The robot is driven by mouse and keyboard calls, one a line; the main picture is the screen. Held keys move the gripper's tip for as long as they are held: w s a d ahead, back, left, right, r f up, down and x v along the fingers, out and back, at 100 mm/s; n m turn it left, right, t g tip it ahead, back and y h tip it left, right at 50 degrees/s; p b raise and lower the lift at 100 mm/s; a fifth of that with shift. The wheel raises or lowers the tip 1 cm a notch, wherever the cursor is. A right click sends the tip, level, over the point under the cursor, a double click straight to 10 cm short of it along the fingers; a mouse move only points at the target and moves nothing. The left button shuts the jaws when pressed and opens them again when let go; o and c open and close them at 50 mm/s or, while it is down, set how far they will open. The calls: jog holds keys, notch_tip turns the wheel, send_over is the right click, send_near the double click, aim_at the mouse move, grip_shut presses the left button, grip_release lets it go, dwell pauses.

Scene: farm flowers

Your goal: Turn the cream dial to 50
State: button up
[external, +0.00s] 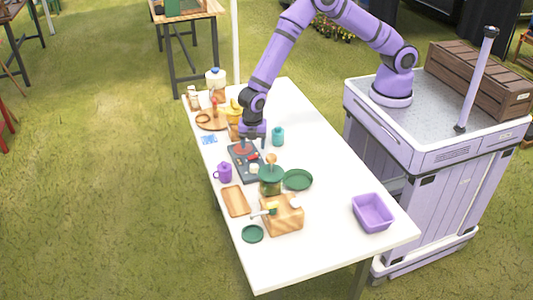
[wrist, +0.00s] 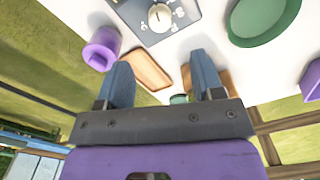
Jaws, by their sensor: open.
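A cream dial (wrist: 159,17) sits on a dark grey panel (wrist: 188,10) at the top of the wrist view, with pale markings around it. In the external view the panel (external: 237,166) lies mid-table; it also carries red parts, and the dial is too small there to read. My gripper (wrist: 162,72) has its two blue fingers apart with nothing between them. In the external view my gripper (external: 253,137) is over the far end of the panel, apart from the dial. The dial's setting cannot be read.
A purple mug (external: 224,173) stands left of the panel. A green pot (external: 270,179), a green plate (external: 298,180) and a teal jar (external: 278,136) stand to its right. A wooden tray (external: 235,201), a wooden block (external: 283,215) and a purple bin (external: 373,212) are nearer. The table's right side is mostly clear.

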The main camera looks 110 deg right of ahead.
aim_at(254, 165)
notch_tip(254, 165, down, 10)
dwell(0.5)
jog(key=c, duration=0.9)
